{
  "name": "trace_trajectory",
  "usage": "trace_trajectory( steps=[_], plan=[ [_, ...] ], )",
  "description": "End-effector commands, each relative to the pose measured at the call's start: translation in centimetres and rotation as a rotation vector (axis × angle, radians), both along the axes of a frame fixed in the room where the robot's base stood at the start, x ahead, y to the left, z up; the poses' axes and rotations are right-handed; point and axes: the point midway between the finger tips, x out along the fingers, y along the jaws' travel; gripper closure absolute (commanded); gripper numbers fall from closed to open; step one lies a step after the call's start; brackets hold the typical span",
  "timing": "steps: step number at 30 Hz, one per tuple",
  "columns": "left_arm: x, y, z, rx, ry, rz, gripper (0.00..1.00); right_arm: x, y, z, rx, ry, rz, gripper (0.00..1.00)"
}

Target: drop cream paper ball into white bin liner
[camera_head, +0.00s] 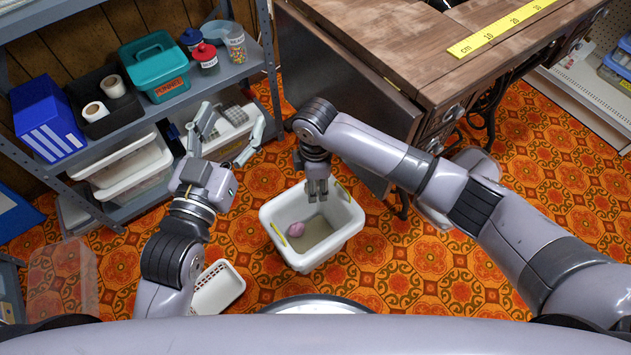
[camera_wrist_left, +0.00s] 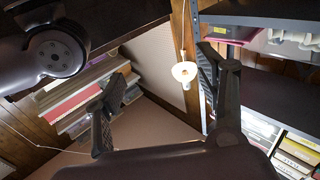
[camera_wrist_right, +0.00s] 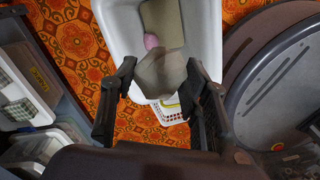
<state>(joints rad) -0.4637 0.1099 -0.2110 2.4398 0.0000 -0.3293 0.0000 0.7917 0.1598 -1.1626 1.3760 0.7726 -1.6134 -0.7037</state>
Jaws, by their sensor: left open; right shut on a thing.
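The white bin liner (camera_head: 275,215) stands on the patterned floor, with yellow handles on its rim. A pink crumpled ball (camera_head: 296,229) lies inside it. My right gripper (camera_head: 317,190) points down over the bin's opening. In the right wrist view its fingers are shut on a dull grey-tan faceted lump (camera_wrist_right: 160,74), which looks like the cream paper ball in shade. The lump is hidden in the head view. The bin (camera_wrist_right: 208,35) and the pink ball (camera_wrist_right: 151,42) show beyond it. My left gripper (camera_head: 228,130) is open and empty, raised in front of the shelf.
A small white basket (camera_head: 218,290) sits on the floor left of the bin. A grey shelf unit (camera_head: 225,75) with a teal caddy (camera_head: 155,66) and jars stands at the left. A wooden sewing table (camera_head: 430,45) stands behind and right of the bin.

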Motion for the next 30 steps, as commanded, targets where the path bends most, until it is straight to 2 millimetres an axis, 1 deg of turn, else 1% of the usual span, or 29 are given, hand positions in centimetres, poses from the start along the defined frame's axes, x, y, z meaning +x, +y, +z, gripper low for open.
trace_trajectory(
  steps=[1, 8, 18, 24, 30],
  plan=[
    [0.0, -0.1, 0.6, -0.011, -0.042, -0.003, 0.35, 0.0, 0.0, -0.3, 0.0, 0.0, 0.0, 0.66],
    [-0.6, -0.5, 4.1, -0.062, -0.232, -0.014, 0.35, 0.0, 0.0, -1.1, 0.0, 0.0, 0.0, 0.66],
    [-2.8, -0.5, 8.7, -0.14, -0.508, -0.029, 0.35, 0.0, 0.0, -2.1, 0.0, 0.0, 0.0, 0.66],
    [-4.2, -0.4, 10.5, -0.173, -0.626, -0.035, 0.35, 0.0, 0.0, -2.4, 0.0, 0.0, 0.0, 0.66],
    [-4.9, -0.3, 11.3, -0.188, -0.677, -0.037, 0.35, 0.0, 0.0, -2.5, 0.0, 0.0, 0.0, 0.66]
  ],
)
